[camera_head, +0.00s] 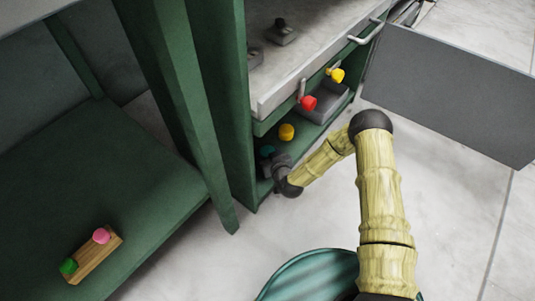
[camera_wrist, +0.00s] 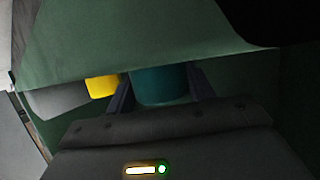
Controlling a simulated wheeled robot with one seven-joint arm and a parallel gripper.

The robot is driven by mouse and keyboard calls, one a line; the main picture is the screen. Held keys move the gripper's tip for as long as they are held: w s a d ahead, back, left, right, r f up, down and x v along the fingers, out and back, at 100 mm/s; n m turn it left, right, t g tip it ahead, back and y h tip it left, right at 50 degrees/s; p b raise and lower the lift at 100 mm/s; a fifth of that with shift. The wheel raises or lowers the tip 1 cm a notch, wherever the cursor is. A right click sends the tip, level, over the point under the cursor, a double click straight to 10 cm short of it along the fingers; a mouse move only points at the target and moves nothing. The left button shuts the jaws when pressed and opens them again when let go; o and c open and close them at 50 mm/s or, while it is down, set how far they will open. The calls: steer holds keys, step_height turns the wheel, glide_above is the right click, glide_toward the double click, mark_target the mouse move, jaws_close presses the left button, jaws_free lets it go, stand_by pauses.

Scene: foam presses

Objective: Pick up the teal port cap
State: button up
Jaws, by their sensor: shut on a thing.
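The teal port cap (camera_wrist: 160,86) shows in the wrist view between the two fingers of my gripper (camera_wrist: 161,92), which is shut on it. In the head view the teal cap (camera_head: 267,151) is a small dark spot inside the lower part of the green press cabinet. My gripper (camera_head: 275,162) reaches in there from the right, low near the cabinet's front left post. The cap's lower part is hidden by the gripper body, and I cannot tell whether the cap touches the surface under it.
A yellow cap (camera_head: 287,132) sits close by in the cabinet; red (camera_head: 308,103) and another yellow one (camera_head: 337,75) are above. A grey door (camera_head: 455,90) stands open at right. A wooden block (camera_head: 95,255) with pink and green caps lies on the left shelf.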

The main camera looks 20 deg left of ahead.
mark_target(268, 152)
step_height(268, 152, up, 10)
steer(key=p, duration=0.7)
stand_by(0.5)
